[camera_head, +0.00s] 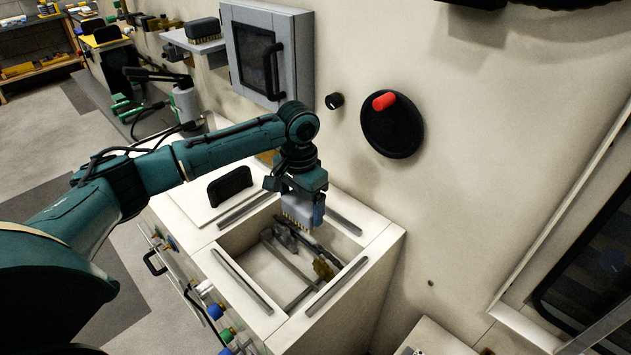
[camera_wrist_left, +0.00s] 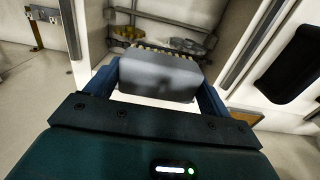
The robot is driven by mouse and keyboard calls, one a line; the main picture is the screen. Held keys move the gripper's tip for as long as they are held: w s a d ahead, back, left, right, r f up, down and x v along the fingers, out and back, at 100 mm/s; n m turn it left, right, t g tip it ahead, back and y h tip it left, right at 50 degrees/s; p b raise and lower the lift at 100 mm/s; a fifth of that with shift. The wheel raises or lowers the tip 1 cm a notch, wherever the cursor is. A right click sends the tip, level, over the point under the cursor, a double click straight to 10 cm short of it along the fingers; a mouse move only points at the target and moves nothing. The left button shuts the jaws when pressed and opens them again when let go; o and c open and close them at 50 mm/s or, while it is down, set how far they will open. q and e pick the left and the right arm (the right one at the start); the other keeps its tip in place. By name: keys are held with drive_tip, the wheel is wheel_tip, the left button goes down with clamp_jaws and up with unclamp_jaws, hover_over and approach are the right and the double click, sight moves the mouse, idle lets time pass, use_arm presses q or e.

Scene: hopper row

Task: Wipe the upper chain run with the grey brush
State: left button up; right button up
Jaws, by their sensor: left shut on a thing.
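My left gripper (camera_head: 302,196) is shut on the grey brush (camera_head: 303,211) and holds it bristles down over the open hopper (camera_head: 378,252). In the left wrist view the grey brush (camera_wrist_left: 158,76) sits between the two blue fingers, its yellowish bristles at its far edge. The chain run (camera_head: 288,238) shows inside the opening as dark and brownish pieces, partly hidden by the brush. It also shows beyond the bristles in the left wrist view (camera_wrist_left: 188,45). I cannot tell whether the bristles touch it. My right gripper is not in view.
A white cover with a black handle (camera_head: 230,186) lies left of the opening. A second, dark brush (camera_head: 202,31) stands on a wall shelf (camera_head: 194,46). A grey wall cabinet (camera_head: 266,55) and a black disc with a red knob (camera_head: 392,125) are behind.

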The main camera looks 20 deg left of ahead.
sight(301, 223)
use_arm(q)
drive_tip(key=shift+w, duration=0.2)
drive_tip(key=shift+s+r, duration=0.1)
drive_tip(key=shift+s, duration=0.15)
wheel_tip(301, 223, down, 6)
drive_tip(key=shift+f+b, duration=0.25)
drive_tip(key=shift+b, duration=0.2)
drive_tip(key=shift+w+d+f, duration=0.15)
drive_tip(key=shift+w+d, duration=0.05)
drive_tip(key=shift+w, duration=0.4)
drive_tip(key=shift+w+d+f, duration=0.15)
drive_tip(key=shift+w+d, duration=0.05)
drive_tip(key=shift+w, duration=0.35)
drive_tip(key=shift+w+d+r, duration=0.1)
drive_tip(key=shift+w+d, duration=0.1)
drive_tip(key=shift+w, duration=0.4)
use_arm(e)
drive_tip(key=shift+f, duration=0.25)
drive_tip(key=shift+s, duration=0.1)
use_arm(q)
drive_tip(key=shift+s+a+p, duration=0.3)
drive_tip(key=shift+s+p, duration=0.2)
drive_tip(key=shift+s, duration=0.4)
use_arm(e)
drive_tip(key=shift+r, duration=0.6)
